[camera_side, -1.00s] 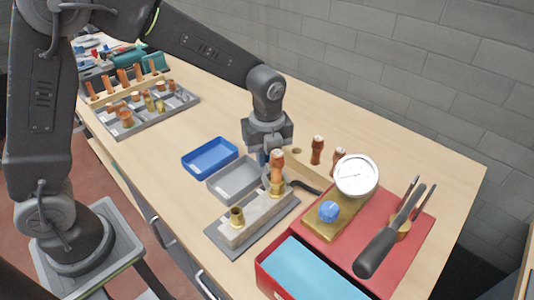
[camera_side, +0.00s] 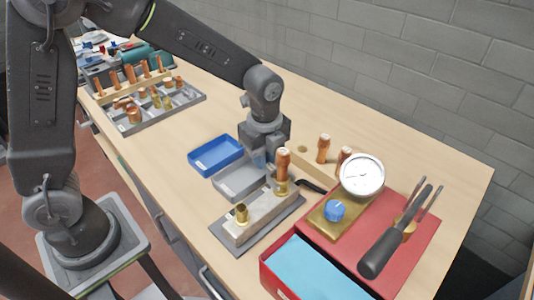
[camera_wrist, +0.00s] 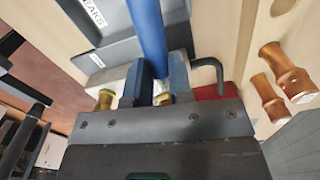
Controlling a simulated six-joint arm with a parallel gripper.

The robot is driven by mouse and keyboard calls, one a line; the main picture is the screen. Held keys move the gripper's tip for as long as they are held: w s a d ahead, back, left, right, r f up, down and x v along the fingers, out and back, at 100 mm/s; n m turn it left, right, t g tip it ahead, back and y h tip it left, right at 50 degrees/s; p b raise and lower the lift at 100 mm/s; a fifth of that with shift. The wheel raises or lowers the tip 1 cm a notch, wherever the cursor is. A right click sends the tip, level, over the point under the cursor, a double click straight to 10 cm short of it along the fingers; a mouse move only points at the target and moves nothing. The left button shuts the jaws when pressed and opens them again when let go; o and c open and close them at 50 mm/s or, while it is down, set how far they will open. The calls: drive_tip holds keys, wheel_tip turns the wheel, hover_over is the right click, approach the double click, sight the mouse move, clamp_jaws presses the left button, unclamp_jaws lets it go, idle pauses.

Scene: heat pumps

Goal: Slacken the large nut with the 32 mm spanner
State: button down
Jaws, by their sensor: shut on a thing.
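In the side view, a copper stub (camera_side: 283,160) stands upright on the grey fixture block (camera_side: 255,217), with a brass nut (camera_side: 281,187) at its foot. My gripper (camera_side: 261,160) is low, just behind and left of this stub. In the wrist view, my gripper (camera_wrist: 160,85) is shut on a blue bar (camera_wrist: 148,28), which looks like the spanner's handle. A bit of brass (camera_wrist: 163,98) shows between the fingers, probably the nut. The spanner's head is hidden, so I cannot tell whether it sits on the nut. A second brass fitting (camera_side: 241,213) stands at the block's near end.
Blue (camera_side: 216,155) and grey (camera_side: 240,180) trays lie left of the block. A black bent rod (camera_side: 310,185) lies behind it. A red case (camera_side: 395,235) with a gauge (camera_side: 362,175) is at right. Copper stubs (camera_side: 323,148) stand behind. Bare table lies at left front.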

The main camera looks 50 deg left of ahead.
drive_tip(key=shift+s+d+n, duration=0.15)
drive_tip(key=shift+s+n, duration=0.8)
drive_tip(key=shift+n, duration=0.55)
drive_tip(key=shift+s, duration=0.1)
drive_tip(key=shift+s+n, duration=0.3)
drive_tip(key=shift+n, duration=0.4)
drive_tip(key=shift+s, duration=0.1)
drive_tip(key=shift+s+d+n, duration=0.15)
drive_tip(key=shift+s+n, duration=0.1)
drive_tip(key=shift+n, duration=0.45)
drive_tip(key=shift+s, duration=0.1)
drive_tip(key=shift+s+d+n, duration=0.15)
drive_tip(key=shift+s+n, duration=0.1)
drive_tip(key=shift+n, duration=0.45)
drive_tip(key=shift+w+m, duration=0.15)
drive_tip(key=shift+m, duration=0.15)
drive_tip(key=shift+a, duration=0.2)
